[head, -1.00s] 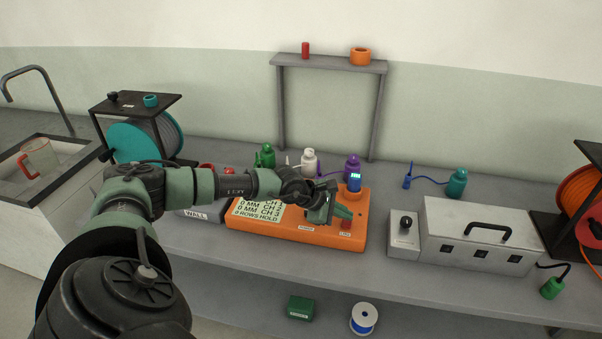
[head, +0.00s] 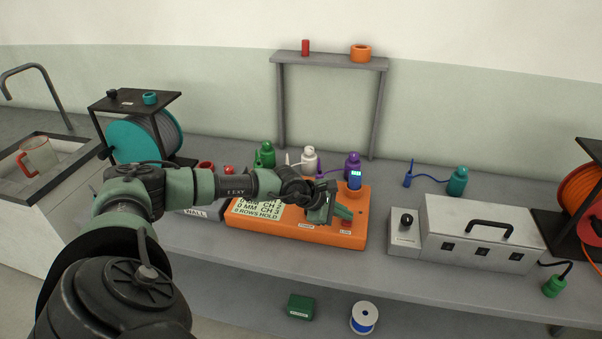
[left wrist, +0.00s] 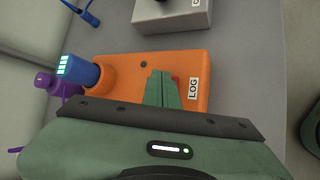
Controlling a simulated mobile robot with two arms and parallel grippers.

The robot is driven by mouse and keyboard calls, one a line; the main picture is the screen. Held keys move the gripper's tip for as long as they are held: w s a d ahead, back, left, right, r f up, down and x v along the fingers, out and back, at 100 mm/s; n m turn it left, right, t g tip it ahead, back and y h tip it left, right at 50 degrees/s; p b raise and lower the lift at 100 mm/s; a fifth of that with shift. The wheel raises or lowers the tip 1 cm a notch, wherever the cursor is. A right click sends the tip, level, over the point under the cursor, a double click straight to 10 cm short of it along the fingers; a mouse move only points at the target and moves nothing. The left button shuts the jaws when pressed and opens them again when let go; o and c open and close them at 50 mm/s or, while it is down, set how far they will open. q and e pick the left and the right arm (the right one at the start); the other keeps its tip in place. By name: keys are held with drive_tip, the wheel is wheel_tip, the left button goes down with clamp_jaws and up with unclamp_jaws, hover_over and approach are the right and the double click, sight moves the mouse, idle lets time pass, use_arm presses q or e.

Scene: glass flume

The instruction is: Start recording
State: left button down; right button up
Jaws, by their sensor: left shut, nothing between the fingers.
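The orange logger box (head: 360,204) sits on the bench, with a pale screen (head: 258,215) partly covered by my left arm. The readable lines include "0 MM" for channels 2 and 3 and "0 ROWS HOLD". A LOG label (left wrist: 193,88) is on the box, with a bit of red (left wrist: 176,80) showing beside it, partly hidden by my fingers. My left gripper (head: 342,212) is shut and empty, over the right part of the box by the LOG label. In the left wrist view its green fingertips (left wrist: 162,86) point at the box; contact cannot be told.
Green, white and purple bottle-like items (head: 309,159) stand behind. A grey case with a handle (head: 480,237) is at right. A grey shelf frame (head: 330,63) rises behind.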

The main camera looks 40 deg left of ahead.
sight(344, 221)
use_arm(q)
drive_tip(key=shift+r, duration=0.1)
drive_tip(key=shift+r+p, duration=0.6)
drive_tip(key=shift+r, duration=0.2)
drive_tip(key=shift+r+p, duration=0.9)
drive_tip(key=shift+r, duration=0.6)
drive_tip(key=shift+r+p, duration=0.75)
drive_tip(key=shift+r, duration=0.75)
